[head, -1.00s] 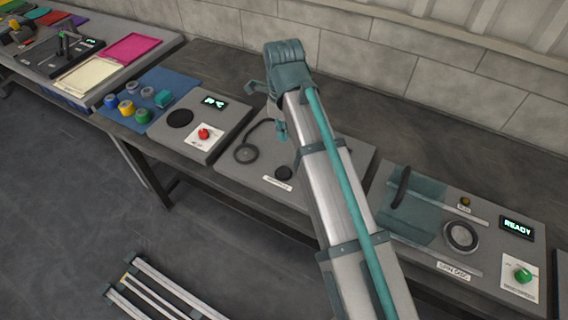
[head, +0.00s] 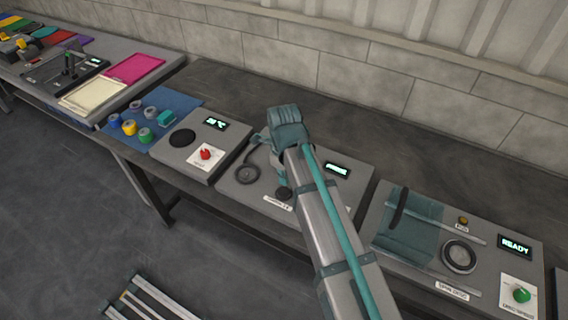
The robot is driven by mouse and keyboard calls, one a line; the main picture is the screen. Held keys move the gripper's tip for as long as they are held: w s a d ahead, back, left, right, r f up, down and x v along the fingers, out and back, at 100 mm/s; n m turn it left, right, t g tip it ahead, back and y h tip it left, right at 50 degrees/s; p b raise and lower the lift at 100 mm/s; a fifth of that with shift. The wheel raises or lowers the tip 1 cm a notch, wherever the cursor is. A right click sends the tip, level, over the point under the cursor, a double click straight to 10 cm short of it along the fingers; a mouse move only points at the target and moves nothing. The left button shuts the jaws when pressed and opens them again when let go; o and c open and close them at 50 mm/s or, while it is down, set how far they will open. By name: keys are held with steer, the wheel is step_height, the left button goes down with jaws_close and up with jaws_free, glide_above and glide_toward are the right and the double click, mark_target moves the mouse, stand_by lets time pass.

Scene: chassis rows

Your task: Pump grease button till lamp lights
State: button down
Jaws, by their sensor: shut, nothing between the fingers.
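The middle grey panel (head: 228,190) carries a dark round button (head: 284,193) near its front edge, above a white label too small to read surely. A lit display (head: 337,169) with unclear letters shows at the panel's right. A dark ring with a curved black piece (head: 247,174) lies on its left side. My gripper (head: 283,176) is shut and points down just behind the dark button. My arm covers part of the panel, and I cannot tell whether the fingertips touch the button. I cannot make out a separate lamp.
To the left is a grey unit with a red knob (head: 205,154) and a black disc (head: 182,138). To the right, a panel has a teal cover (head: 408,238), a ring (head: 459,254), a READY display (head: 515,246) and a green knob (head: 521,295). A wall stands behind.

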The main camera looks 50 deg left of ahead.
mark_target(284, 190)
steer(key=shift+f+p, duration=0.55)
steer(key=shift+f, duration=1.55)
steer(key=shift+f+b, duration=0.45)
steer(key=shift+f, duration=0.5)
steer(key=shift+r+p, duration=0.45)
steer(key=shift+r, duration=0.15)
step_height(284, 190, up, 13)
steer(key=shift+b, duration=0.35)
